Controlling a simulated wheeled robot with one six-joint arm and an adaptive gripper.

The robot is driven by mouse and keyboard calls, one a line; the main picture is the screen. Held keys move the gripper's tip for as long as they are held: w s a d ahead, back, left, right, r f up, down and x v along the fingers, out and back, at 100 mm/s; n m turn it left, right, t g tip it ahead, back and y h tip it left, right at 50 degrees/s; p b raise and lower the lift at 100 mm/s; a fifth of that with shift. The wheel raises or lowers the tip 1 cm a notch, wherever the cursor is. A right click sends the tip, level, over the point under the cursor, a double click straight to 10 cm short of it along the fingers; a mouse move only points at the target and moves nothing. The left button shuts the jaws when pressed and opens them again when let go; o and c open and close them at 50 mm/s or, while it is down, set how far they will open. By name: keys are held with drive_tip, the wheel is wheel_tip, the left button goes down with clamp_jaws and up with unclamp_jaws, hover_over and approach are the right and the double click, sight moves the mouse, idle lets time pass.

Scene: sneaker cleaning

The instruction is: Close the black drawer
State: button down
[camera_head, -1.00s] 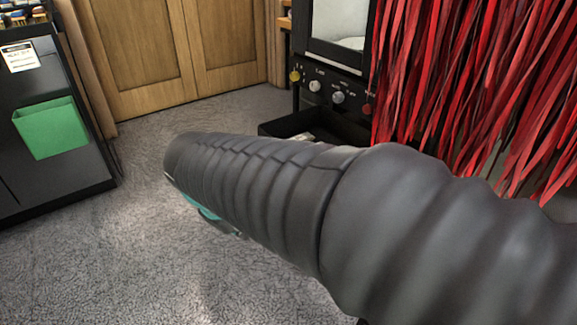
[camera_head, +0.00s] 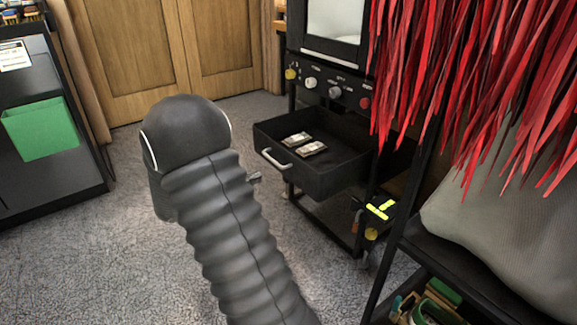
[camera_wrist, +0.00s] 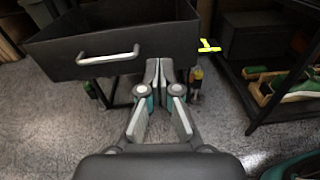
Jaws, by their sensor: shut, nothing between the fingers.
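The black drawer (camera_head: 318,172) is pulled open from the black machine, and its silver handle (camera_head: 275,160) faces left. Two small light items (camera_head: 304,144) lie inside it. In the wrist view the drawer's front panel (camera_wrist: 65,62) and its handle (camera_wrist: 108,57) are at the upper left. My gripper (camera_wrist: 159,66) is shut and empty, with its fingertips at the lower right corner of the drawer front. I cannot tell whether they touch it. In the head view my arm stands left of the drawer, and only a small bit of the gripper shows beside it.
The black machine (camera_head: 335,92) with knobs stands behind the drawer. Red strips (camera_head: 450,80) hang at the right above a black shelf (camera_head: 480,290). A dark cabinet with a green bin (camera_head: 40,130) stands at the left. Grey carpet (camera_head: 130,260) is clear in front.

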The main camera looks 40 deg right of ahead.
drive_tip(key=w+f+n, duration=0.1)
drive_tip(key=h+b, duration=0.1)
drive_tip(key=b, duration=0.1)
approach(297, 159)
drive_tip(key=shift+t, duration=0.3)
drive_tip(key=d, duration=0.4)
drive_tip(key=s+d, duration=0.1)
drive_tip(key=d, duration=0.2)
drive_tip(key=shift+s+r, duration=0.1)
drive_tip(key=shift+d, duration=0.15)
